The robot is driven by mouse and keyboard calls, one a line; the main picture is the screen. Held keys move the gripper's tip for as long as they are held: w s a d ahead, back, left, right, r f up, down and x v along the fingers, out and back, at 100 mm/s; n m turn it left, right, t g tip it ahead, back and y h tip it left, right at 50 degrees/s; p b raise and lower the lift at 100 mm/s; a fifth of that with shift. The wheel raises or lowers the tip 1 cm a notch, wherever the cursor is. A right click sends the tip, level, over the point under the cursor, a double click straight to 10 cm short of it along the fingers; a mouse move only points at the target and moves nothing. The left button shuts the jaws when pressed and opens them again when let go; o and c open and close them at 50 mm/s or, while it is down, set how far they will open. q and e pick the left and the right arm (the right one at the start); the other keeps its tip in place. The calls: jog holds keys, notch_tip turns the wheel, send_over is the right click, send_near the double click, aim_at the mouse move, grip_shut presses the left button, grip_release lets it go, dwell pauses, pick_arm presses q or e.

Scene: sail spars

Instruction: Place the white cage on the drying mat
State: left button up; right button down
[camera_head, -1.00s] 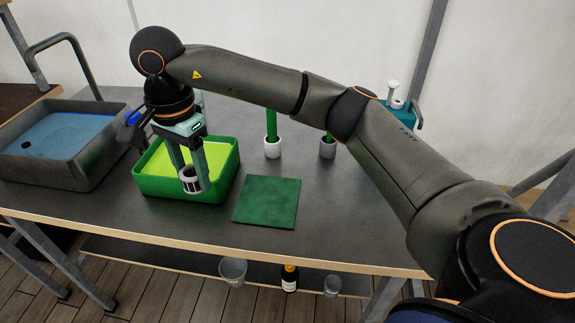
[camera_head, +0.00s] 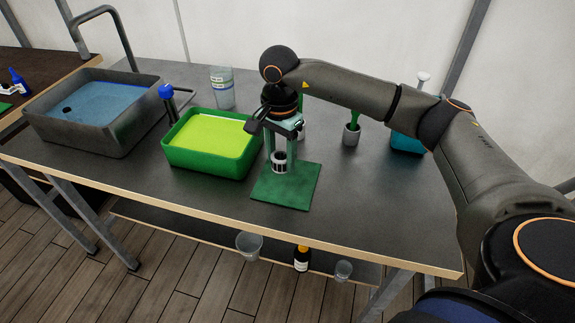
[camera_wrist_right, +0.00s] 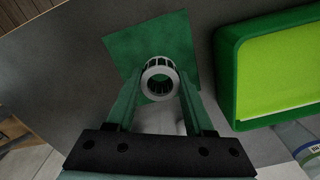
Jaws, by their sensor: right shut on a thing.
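The white cage (camera_head: 279,163) is a short ring with dark slots. My right gripper (camera_head: 280,160) is shut on it, with a finger on either side. In the head view the cage shows over the back part of the green drying mat (camera_head: 292,193). In the right wrist view the cage (camera_wrist_right: 160,78) is between the fingertips, with the mat (camera_wrist_right: 178,38) behind it. I cannot tell whether the cage touches the mat. My left gripper is not in view.
A green tub (camera_head: 192,165) of yellow-green liquid stands just left of the mat. A grey sink basin (camera_head: 125,142) is farther left. The table's front right is clear.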

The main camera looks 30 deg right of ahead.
aim_at(287, 180)
jog(key=shift+d+f, duration=0.5)
jog(key=shift+f, duration=0.1)
jog(key=f, duration=0.1)
jog(key=f+p, duration=0.1)
jog(key=f, duration=0.1)
jog(key=shift+d, duration=0.4)
jog(key=shift+f, duration=0.45)
jog(key=shift+f, duration=0.15)
jog(key=shift+c, duration=1.4)
grip_release()
